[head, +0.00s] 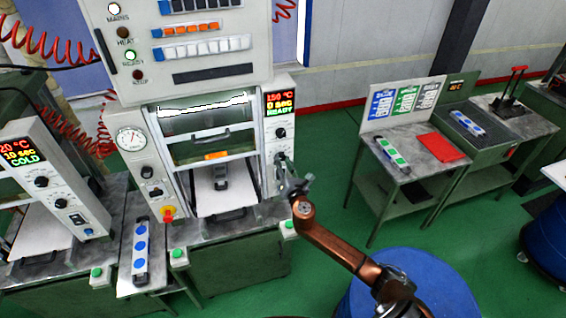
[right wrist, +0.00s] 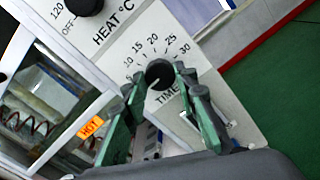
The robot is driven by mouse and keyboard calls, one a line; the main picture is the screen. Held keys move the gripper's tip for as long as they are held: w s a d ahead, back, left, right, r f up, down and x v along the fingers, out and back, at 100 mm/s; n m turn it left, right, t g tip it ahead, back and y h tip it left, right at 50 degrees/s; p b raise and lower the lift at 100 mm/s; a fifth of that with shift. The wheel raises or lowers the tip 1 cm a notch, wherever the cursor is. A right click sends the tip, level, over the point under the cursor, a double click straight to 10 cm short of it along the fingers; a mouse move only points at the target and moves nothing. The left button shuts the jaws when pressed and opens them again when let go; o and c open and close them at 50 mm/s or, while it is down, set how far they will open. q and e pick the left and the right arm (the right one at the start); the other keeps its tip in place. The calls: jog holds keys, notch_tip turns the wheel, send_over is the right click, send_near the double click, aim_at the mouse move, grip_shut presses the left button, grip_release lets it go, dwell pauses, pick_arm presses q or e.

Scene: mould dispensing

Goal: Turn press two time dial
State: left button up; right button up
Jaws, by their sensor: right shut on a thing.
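The time dial (right wrist: 160,74) is a black round knob below the word TIME's scale, which shows marks such as 15, 20, 25 and 30. It sits on the control panel of the middle press (head: 277,130), whose display (head: 280,104) reads 150 °C, 0 sec, READY. My right gripper (right wrist: 163,88) has one finger on each side of the dial and is shut on it. In the head view my right gripper (head: 290,178) is at the lower part of that panel and partly covers the dial. My left gripper is not in view.
The heat dial (right wrist: 84,5) sits above on the same panel. A second press (head: 45,180) at left shows 20 °C, 10 sec, COLD. Side tables (head: 405,140) stand at right, and a blue drum (head: 430,285) is in front. Green floor lies between.

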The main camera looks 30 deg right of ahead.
jog(key=shift+c, duration=1.4)
